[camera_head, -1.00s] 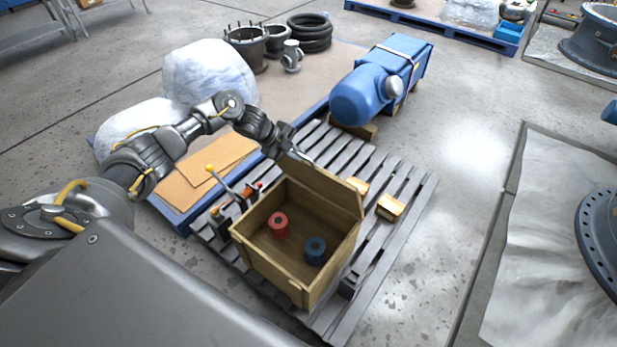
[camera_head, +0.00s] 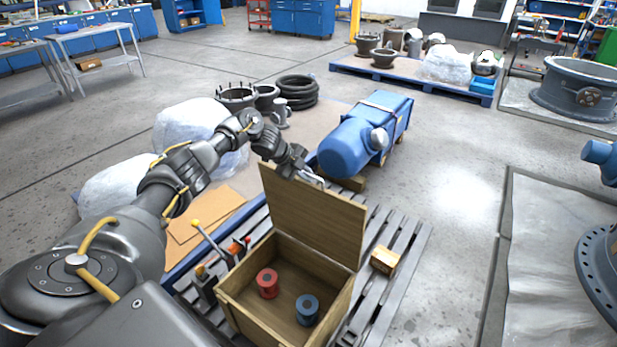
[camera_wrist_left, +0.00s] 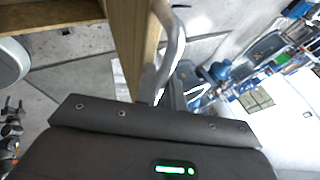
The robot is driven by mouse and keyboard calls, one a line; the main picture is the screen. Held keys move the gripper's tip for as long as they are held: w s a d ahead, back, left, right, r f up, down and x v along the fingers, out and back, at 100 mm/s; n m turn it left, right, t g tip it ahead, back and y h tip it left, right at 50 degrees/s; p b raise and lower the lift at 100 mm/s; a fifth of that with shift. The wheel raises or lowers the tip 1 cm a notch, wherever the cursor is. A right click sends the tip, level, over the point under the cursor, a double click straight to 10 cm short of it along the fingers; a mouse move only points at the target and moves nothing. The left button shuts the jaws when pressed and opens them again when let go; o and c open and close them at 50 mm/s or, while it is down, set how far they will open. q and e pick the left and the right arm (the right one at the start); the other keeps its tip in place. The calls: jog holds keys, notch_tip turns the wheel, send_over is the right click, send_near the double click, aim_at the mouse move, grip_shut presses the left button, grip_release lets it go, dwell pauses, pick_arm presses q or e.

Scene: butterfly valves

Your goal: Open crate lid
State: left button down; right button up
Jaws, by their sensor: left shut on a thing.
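The wooden crate (camera_head: 240,308) stands on a grey slatted pallet at the lower middle of the head view. Its lid (camera_head: 318,215) is raised, roughly upright at the crate's far side. A red spool (camera_head: 267,283) and a blue spool (camera_head: 307,310) sit inside on the crate floor. My left gripper (camera_head: 312,178) is at the lid's upper edge, shut on it. In the left wrist view the lid's edge (camera_wrist_left: 152,45) runs up beside a finger of the gripper. My right gripper is not in view.
A blue motor (camera_head: 362,140) is strapped on the pallet behind the lid. A small wooden block (camera_head: 385,260) lies right of the crate. A lever with a yellow knob (camera_head: 196,223) stands to its left. Wrapped white bundles (camera_head: 190,125) lie behind my left arm.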

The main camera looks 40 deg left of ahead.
pick_arm(q)
jog(key=shift+a+r, duration=0.1)
jog(key=c, duration=1.5)
grip_release()
jog(key=shift+s, duration=0.1)
